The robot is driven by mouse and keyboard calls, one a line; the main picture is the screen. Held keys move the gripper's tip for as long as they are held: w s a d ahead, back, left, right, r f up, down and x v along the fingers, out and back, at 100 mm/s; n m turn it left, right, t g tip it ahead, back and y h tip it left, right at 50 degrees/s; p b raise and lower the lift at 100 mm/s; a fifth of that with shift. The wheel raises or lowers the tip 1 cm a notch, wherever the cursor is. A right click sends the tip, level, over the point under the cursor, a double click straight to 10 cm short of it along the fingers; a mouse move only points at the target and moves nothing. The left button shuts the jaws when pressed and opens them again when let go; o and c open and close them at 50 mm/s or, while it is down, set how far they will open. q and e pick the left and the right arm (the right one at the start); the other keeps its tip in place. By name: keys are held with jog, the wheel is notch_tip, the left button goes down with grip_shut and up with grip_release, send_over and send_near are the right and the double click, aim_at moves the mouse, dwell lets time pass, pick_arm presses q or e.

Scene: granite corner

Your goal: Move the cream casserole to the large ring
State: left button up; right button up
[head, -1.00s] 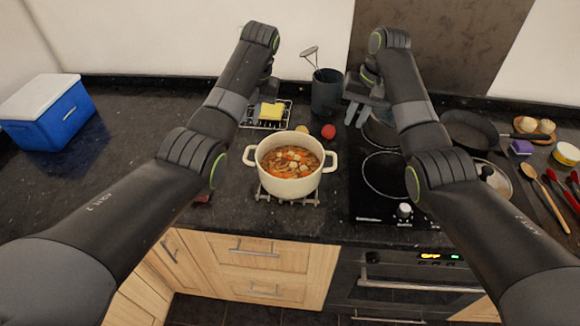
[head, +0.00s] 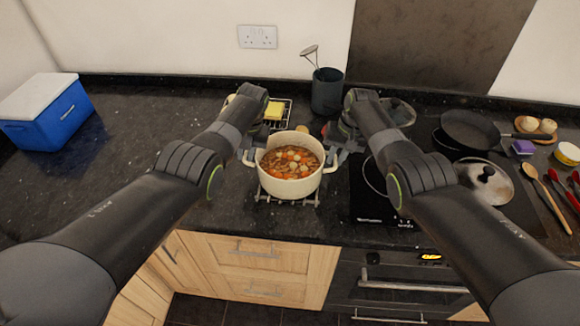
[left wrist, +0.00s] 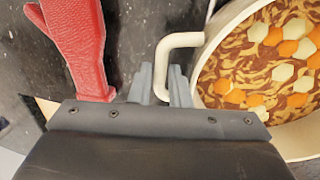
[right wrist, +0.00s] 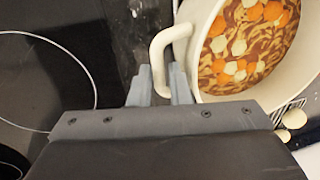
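The cream casserole (head: 290,185), full of stew, stands upright on a wire trivet (head: 310,201) left of the hob. My left gripper (head: 252,148) is at its left handle; in the left wrist view the fingers (left wrist: 162,88) are apart, with the handle (left wrist: 165,55) at the gap between them. My right gripper (head: 338,150) is at its right handle; in the right wrist view the fingers (right wrist: 160,88) are apart, with the handle (right wrist: 160,50) at the gap. A ring on the black hob (head: 370,205) is partly hidden by my right arm; a ring line (right wrist: 92,75) shows in the right wrist view.
A glass lid (head: 488,183) and a dark frying pan (head: 470,130) are at the right. A grey utensil pot (head: 327,92) and a yellow sponge (head: 274,110) on a rack stand behind. A red mitt (left wrist: 75,40) lies beside my left gripper. Counter near the blue cooler (head: 45,115) is clear.

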pick_arm(q)
jog(key=shift+a+f, duration=0.15)
jog(key=shift+f, duration=0.55)
pick_arm(e)
jog(key=shift+a+f, duration=0.1)
jog(key=shift+f, duration=0.65)
pick_arm(q)
grip_shut()
pick_arm(e)
grip_shut()
